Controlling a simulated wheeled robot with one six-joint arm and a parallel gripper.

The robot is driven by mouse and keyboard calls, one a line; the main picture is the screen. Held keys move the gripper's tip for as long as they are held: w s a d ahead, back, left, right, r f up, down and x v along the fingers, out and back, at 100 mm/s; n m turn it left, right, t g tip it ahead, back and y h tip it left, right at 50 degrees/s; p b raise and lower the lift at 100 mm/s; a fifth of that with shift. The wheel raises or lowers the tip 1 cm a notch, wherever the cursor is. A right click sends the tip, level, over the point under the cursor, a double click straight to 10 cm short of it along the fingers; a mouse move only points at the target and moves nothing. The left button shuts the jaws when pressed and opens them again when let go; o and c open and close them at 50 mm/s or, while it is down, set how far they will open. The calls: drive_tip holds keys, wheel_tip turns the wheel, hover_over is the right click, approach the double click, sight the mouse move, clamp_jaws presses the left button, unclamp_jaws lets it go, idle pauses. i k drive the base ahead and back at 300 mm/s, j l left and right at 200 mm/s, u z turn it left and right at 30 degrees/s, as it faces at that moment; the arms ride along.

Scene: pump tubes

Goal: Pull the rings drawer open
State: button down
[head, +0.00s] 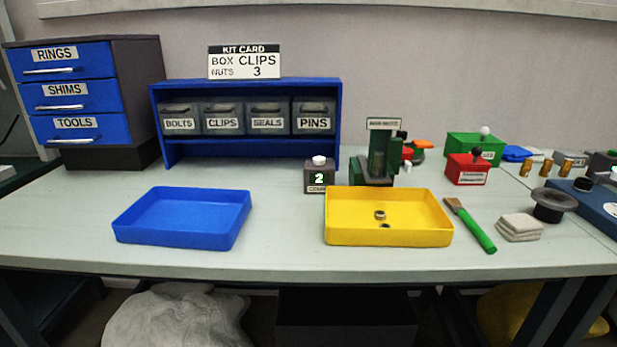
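The rings drawer (83,63) is the top blue drawer of a dark cabinet (140,90) at the far left of the bench. It carries a white RINGS label (54,54) and a bar handle (49,71). Its front looks flush with the drawers below, so it appears shut. The shims drawer (95,99) and the tools drawer (98,130) are under it and also look shut. My gripper is not in view.
A blue shelf (247,83) with labelled bins stands right of the cabinet. A blue tray (183,216) and a yellow tray (343,230) lie in front. A counter box (319,177) stands between. The bench before the cabinet is clear.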

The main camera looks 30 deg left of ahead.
sight(90, 60)
drive_tip(key=u, duration=1.15)
